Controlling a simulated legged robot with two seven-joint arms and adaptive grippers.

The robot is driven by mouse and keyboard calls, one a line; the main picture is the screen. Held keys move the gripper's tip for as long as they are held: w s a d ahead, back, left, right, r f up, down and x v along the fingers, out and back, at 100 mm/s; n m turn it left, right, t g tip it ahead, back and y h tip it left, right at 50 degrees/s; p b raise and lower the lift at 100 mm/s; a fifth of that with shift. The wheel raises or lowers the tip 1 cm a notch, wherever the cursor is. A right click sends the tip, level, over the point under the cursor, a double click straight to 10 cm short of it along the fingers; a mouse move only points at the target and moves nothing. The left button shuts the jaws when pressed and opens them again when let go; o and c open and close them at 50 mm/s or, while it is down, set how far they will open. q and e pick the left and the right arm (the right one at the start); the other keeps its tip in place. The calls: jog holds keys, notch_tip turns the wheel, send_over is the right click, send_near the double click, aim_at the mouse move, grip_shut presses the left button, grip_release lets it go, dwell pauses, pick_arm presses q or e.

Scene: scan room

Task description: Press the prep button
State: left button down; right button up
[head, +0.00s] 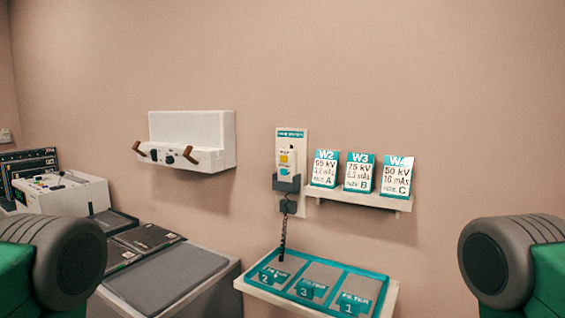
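A handheld control (286,162) sits in a dark holder (286,183) on a pale wall panel with a teal header. A yellow button (287,157) shows on its face, with a teal part (286,170) below it. The lettering on the control is too small to read, so I cannot tell which part is marked prep. A dark coiled cord (283,235) hangs from it toward the tray below. Neither of my grippers is in view; only rounded grey and green parts of my arms show at the left and right edges, far from the control.
Cards W2 (325,168), W3 (359,172) and W4 (396,175) stand on a wall shelf. A teal tray (347,269) below holds numbered filters. A white wall unit with brown handles (192,137), a grey-topped cabinet (180,280) and a console (62,192) are left.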

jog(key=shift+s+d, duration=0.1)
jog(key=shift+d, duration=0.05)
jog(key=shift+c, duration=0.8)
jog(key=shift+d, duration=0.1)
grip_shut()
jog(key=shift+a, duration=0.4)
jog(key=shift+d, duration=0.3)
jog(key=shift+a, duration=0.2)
